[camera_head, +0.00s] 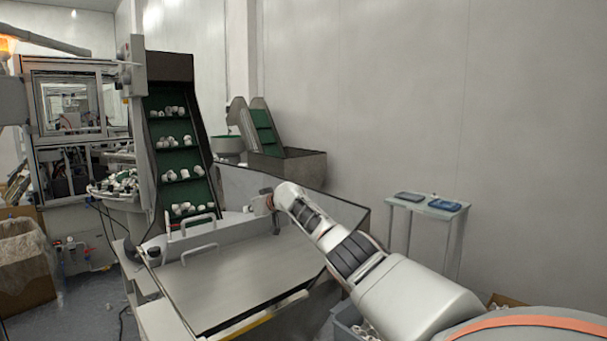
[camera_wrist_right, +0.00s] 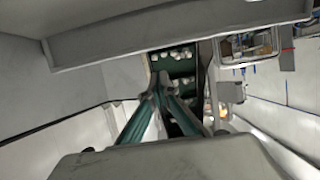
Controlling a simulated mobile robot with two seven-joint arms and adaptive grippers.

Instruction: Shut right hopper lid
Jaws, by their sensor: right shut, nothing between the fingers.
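The hopper in the middle of the head view has a wide flat metal lid panel (camera_head: 235,275) lying level, with a bar handle (camera_head: 200,253) on it. A second bar handle (camera_head: 198,219) stands behind it. A grey sheet panel (camera_head: 335,207) rises at the hopper's back right; I cannot tell whether it is a lid or a wall. My right gripper (camera_head: 270,196) is at the hopper's far right, in front of that panel, partly hidden by its wrist. In the right wrist view its fingers (camera_wrist_right: 160,85) meet at the tips with nothing between them. My left gripper is out of view.
A green cleated conveyor (camera_head: 180,158) with white caps climbs behind the hopper. A small table (camera_head: 430,203) with two blue trays stands at the right by the wall. A machine frame (camera_head: 75,120) and a lined box (camera_head: 22,265) are at the left.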

